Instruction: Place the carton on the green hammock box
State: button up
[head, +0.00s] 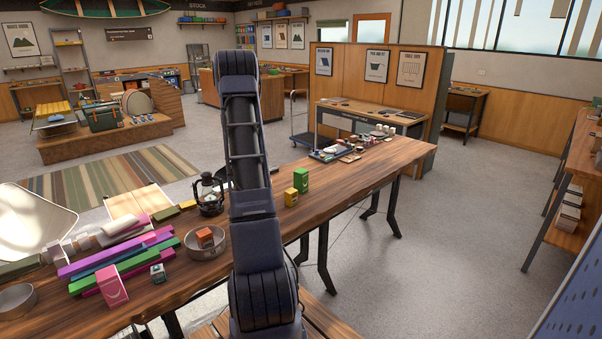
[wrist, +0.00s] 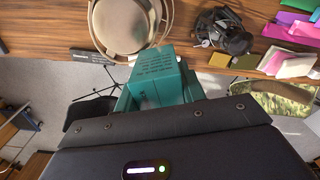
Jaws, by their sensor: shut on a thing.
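My gripper (wrist: 150,98) is shut on a teal carton (wrist: 155,72) with small dark print, seen in the wrist view. The carton is held out in front of the wrist, near the table edge in that view. In the head view my arm hides the gripper and the carton. A green box (head: 301,180) stands upright on the long wooden table, just right of my arm, beside a shorter yellow box (head: 291,197). I cannot read whether the green box is the hammock box.
The wooden table (head: 345,185) also bears a dark lantern (head: 209,194), a round pan (head: 206,252) with an orange box in it, long coloured boxes and a pink box (head: 112,287) at left. Small items crowd its far end. Bare wood lies right of the green box.

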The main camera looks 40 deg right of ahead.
jog(key=s+d+r+m, duration=0.1)
jog(key=s+d, duration=0.2)
jog(key=d, duration=0.4)
jog(key=s+d+m, duration=0.1)
jog(key=s+d, duration=0.3)
jog(key=d, duration=0.3)
jog(key=m, duration=0.2)
send_over(301, 171)
notch_tip(301, 171, down, 18)
jog(key=shift+w+d+f, duration=0.15)
jog(key=o, duration=1)
jog(key=shift+f, duration=0.1)
jog(key=shift+o, duration=0.3)
